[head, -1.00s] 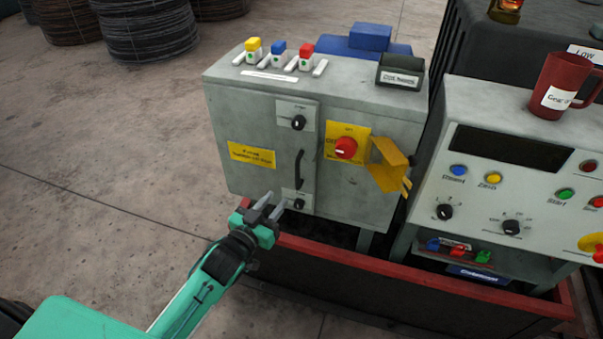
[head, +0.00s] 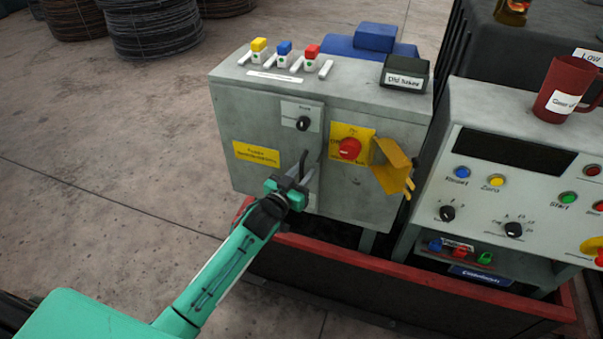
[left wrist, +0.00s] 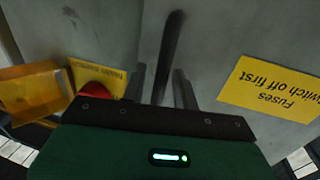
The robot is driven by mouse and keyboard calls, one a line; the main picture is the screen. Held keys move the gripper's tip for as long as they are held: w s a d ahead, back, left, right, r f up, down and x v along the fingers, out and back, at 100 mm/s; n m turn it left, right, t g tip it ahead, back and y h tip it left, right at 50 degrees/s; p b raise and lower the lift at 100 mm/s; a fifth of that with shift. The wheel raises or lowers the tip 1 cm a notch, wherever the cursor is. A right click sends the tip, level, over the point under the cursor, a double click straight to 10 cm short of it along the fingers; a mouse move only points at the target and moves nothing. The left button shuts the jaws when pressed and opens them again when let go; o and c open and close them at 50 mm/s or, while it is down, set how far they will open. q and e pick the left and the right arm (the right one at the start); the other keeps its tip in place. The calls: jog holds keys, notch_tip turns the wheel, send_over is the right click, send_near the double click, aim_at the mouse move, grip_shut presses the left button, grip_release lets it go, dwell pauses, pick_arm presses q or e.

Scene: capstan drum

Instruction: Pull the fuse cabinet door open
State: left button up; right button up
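The grey fuse cabinet (head: 225,120) stands left of the control console, its front flat with no gap showing at the door. A dark upright bar handle (head: 303,161) is on the front, below a black knob (head: 303,123); it also shows in the left wrist view (left wrist: 169,50). My left gripper (head: 293,174) is at the lower part of the handle and hides it there. In the left wrist view its fingers (left wrist: 160,90) are apart, with the handle in line between them. I cannot tell whether they touch it. My right gripper is not in view.
A red rotary switch (head: 349,149) and a yellow hinged flap (head: 391,167) are right of the handle. A yellow fuse warning label (head: 256,154) is left of it. A red-rimmed tray (head: 370,262) runs below the cabinet. The floor at left (head: 110,190) is clear.

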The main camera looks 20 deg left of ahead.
pick_arm(q)
jog(key=shift+c, duration=0.2)
grip_shut()
jog(key=shift+s, duration=0.2)
